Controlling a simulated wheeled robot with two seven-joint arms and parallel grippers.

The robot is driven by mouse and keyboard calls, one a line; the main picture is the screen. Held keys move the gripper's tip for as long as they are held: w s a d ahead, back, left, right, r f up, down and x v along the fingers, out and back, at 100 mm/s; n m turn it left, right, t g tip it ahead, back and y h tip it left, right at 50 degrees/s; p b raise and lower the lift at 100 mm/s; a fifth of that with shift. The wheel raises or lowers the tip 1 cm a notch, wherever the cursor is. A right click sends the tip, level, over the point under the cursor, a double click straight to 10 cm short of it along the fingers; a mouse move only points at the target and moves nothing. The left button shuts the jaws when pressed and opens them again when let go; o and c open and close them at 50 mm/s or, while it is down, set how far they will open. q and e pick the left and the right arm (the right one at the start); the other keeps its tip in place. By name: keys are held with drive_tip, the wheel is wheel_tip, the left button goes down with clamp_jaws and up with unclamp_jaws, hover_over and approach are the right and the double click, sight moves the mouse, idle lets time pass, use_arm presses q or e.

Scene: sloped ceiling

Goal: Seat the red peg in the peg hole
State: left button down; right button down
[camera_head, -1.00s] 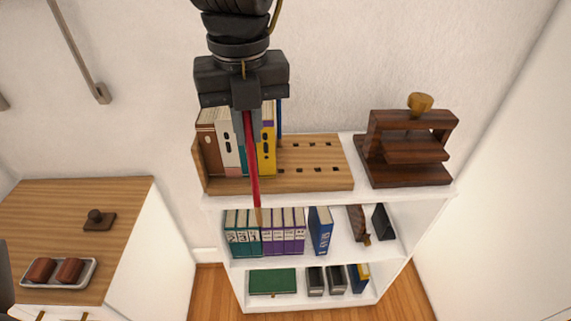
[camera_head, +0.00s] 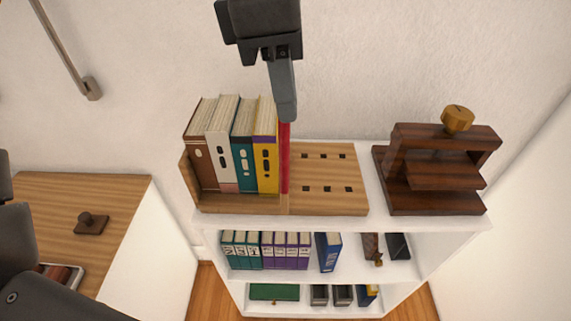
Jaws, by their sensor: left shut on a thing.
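My left gripper (camera_head: 284,112) is above the wooden book rack (camera_head: 335,205), shut on the red peg (camera_head: 284,160). The peg hangs nearly upright below the fingertips, beside the yellow book (camera_head: 267,165). Its lower end is at the rack's front row of square holes, at the left end of the row. I cannot tell whether the tip is inside a hole or just above it. Several open square holes (camera_head: 327,189) show to the right of the peg, in two rows. My right gripper is not in view.
Brown, white and teal books (camera_head: 222,145) stand left of the yellow one. A dark wooden press (camera_head: 430,200) with a brass knob stands right of the rack on the white shelf (camera_head: 400,228). A wooden-topped cabinet (camera_head: 120,195) is at the left.

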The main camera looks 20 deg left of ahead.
use_arm(q)
drive_tip(key=w+a+f+p, duration=0.3)
drive_tip(key=w+f+p, duration=0.1)
drive_tip(key=w+f, duration=0.8)
drive_tip(key=shift+w+a+f, duration=0.3)
drive_tip(key=shift+w+a, duration=0.05)
drive_tip(key=shift+f, duration=0.2)
drive_tip(key=c, duration=1.5)
unclamp_jaws()
drive_tip(key=shift+r, duration=0.1)
